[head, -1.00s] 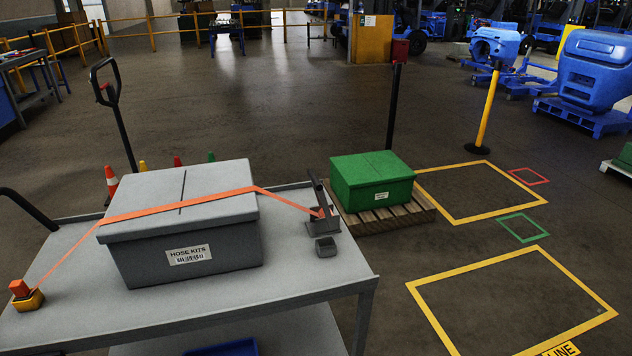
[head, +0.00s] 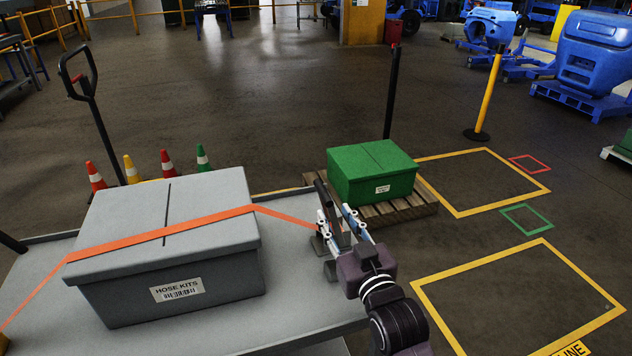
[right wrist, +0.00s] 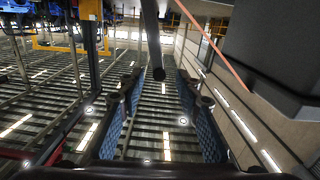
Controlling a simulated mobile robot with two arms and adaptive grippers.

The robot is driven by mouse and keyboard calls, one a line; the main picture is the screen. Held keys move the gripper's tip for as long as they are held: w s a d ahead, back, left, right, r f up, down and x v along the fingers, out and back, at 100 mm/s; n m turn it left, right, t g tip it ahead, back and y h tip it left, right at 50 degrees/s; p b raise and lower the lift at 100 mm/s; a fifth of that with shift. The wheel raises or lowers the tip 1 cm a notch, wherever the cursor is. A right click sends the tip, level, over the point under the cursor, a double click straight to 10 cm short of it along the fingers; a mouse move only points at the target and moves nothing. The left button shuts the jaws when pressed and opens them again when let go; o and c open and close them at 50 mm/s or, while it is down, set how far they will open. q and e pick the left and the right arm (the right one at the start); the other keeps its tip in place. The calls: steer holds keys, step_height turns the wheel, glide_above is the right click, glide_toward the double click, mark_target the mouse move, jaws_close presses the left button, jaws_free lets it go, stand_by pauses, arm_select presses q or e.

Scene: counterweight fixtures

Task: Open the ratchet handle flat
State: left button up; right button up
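The ratchet handle (head: 325,193) is a dark bar standing up, slightly tilted, at the right end of the cart top in the head view. Its grey ratchet base (head: 319,245) is partly hidden by my right gripper. My right gripper (head: 337,214) is open, its fingers spread on either side of the handle. In the right wrist view the handle (right wrist: 151,40) hangs down from the top edge, its round end between the fingers (right wrist: 160,105); contact cannot be told. An orange strap (head: 200,223) runs from the ratchet over a grey box. My left gripper is out of view.
The grey HOSE KITS box (head: 215,275) fills much of the cart top (head: 40,300). A green box (head: 365,175) on a wooden pallet (head: 420,203) stands behind the ratchet. Several cones (head: 165,163) stand behind the cart. Yellow-marked floor (head: 480,183) at right is clear.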

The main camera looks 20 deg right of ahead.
mark_target(331, 205)
steer(key=shift+w+r, duration=0.15)
steer(key=shift+w, duration=0.25)
steer(key=shift+w+r, duration=0.1)
steer(key=shift+w, duration=0.2)
steer(key=w, duration=0.3)
steer(key=shift+w+a+r+p, duration=0.1)
steer(key=shift+r+p, duration=0.1)
steer(key=shift+p, duration=0.1)
steer(key=shift+w+f, duration=0.15)
steer(key=shift+w, duration=1.5)
steer(key=c, duration=0.8)
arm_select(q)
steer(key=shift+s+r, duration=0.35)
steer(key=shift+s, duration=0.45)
arm_select(e)
jaws_close()
